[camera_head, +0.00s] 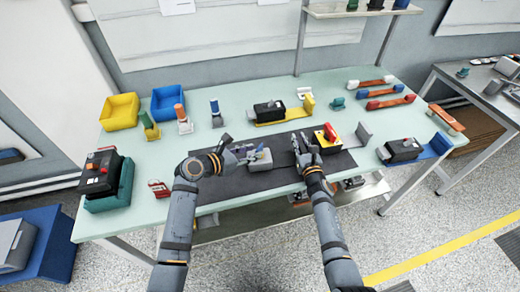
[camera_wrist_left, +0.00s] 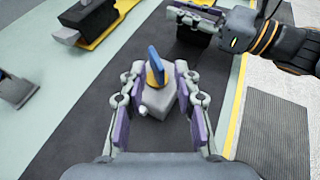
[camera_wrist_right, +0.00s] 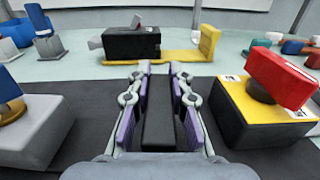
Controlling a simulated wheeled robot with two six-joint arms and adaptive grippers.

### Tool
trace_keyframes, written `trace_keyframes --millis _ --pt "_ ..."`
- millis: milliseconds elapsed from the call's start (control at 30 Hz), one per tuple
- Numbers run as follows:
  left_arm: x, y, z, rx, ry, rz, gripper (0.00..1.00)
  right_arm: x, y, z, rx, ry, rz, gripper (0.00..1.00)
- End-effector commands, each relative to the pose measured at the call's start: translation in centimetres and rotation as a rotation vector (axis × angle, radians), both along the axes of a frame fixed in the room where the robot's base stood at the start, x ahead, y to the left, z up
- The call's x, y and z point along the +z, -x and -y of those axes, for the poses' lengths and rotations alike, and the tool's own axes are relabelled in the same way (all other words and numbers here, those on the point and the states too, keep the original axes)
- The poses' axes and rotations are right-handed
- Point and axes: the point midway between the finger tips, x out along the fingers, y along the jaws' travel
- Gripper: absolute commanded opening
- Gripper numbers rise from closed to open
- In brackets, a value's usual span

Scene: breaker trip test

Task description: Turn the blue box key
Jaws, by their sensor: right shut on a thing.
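The grey box (camera_head: 262,161) with the blue key on top stands on the dark mat. In the left wrist view the blue key (camera_wrist_left: 155,64) stands up from the grey box (camera_wrist_left: 153,100). My left gripper (camera_wrist_left: 157,76) is open, with its fingers apart on either side of the key and no clear contact. It also shows in the head view (camera_head: 234,150). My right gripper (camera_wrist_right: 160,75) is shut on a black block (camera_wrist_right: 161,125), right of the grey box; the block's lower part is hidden. The blue key shows partly at the left of the right wrist view (camera_wrist_right: 9,92).
A yellow-and-black box with a red handle (camera_head: 328,134) stands close right of my right gripper (camera_head: 302,152). A black device on a yellow base (camera_head: 268,111) is behind the mat. Yellow (camera_head: 120,111) and blue (camera_head: 167,102) bins stand at the back left.

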Motion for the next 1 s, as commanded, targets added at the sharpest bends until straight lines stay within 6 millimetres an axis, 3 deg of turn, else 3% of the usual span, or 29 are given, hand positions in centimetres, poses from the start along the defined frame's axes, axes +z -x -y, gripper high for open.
trace_keyframes --millis 200,567,833,1000 --pt "-1.4 -2.4 2.5 0.000 0.001 0.001 0.31 0.0 0.0 0.0 0.000 0.000 0.001 0.00" --pt "-1.8 -3.0 3.1 0.000 -0.002 0.002 0.31 0.0 0.0 0.0 0.000 0.000 0.001 0.00" --pt "-1.8 -3.0 3.2 -0.001 0.000 0.000 0.00 0.0 0.0 0.0 0.000 0.000 0.001 0.00" --pt "-1.8 -3.0 3.1 -0.001 0.000 0.000 0.00 0.1 0.0 0.0 0.000 -0.001 0.001 0.00"
